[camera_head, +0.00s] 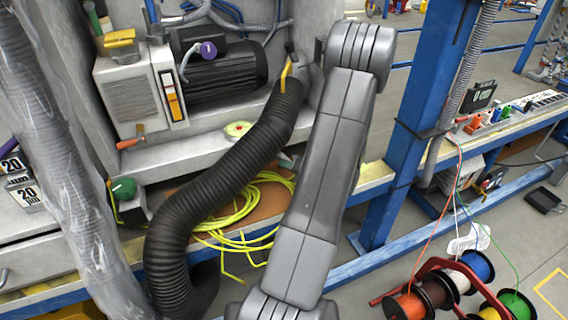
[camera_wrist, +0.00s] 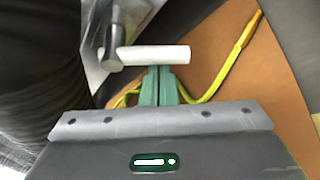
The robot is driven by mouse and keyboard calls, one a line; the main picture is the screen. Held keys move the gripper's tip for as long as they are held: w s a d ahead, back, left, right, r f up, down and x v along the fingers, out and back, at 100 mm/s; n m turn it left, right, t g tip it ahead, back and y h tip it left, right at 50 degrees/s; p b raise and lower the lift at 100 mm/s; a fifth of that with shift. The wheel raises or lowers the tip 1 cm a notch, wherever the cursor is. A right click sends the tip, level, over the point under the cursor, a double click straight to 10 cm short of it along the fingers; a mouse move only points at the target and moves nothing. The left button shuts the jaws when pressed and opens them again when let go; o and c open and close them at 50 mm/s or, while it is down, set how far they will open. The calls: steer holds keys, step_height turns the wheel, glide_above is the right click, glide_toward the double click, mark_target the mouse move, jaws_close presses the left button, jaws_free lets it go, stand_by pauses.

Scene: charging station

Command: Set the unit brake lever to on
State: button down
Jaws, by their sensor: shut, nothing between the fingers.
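In the wrist view my gripper (camera_wrist: 160,70) is shut, its green fingers together and empty. A pale bar (camera_wrist: 165,54) joined to a grey round rod (camera_wrist: 115,40) lies right at the fingertips. It may be the brake lever, but I cannot tell for certain, nor whether the fingers touch it. In the head view a lever with an orange grip (camera_head: 131,143) sticks out below the motor unit (camera_head: 128,92), and a yellow lever (camera_head: 285,78) stands at the hose's upper end. No label shows which is the brake lever. My gripper is out of the head view.
A thick black corrugated hose (camera_head: 215,185) runs beside my arm and fills the left of the wrist view (camera_wrist: 35,60). Yellow cable (camera_head: 270,187) lies coiled on a brown surface. A blue post (camera_head: 415,110) stands right of my arm. Cable spools (camera_head: 440,290) stand at lower right.

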steer(key=shift+w+d+r+n+h, duration=0.1)
steer(key=shift+d+r+n+h, duration=0.15)
steer(key=shift+n+h, duration=0.2)
steer(key=shift+w+d+r+n+h, duration=0.1)
steer(key=shift+d+n+h, duration=0.1)
steer(key=shift+n+h, duration=0.25)
steer(key=shift+w+d+r+n+t+h+b, duration=0.15)
steer(key=shift+d+r+n+t+h+b, duration=0.15)
steer(key=shift+n+h+b, duration=0.4)
steer(key=shift+w+d+r+n+h+b, duration=0.1)
steer(key=shift+d+r+n+h+b, duration=0.15)
steer(key=shift+r+n+h+b, duration=0.5)
steer(key=shift+d+n+t+h, duration=0.1)
steer(key=shift+n+t+h, duration=0.15)
steer(key=shift+t, duration=0.05)
steer(key=shift+r, duration=0.2)
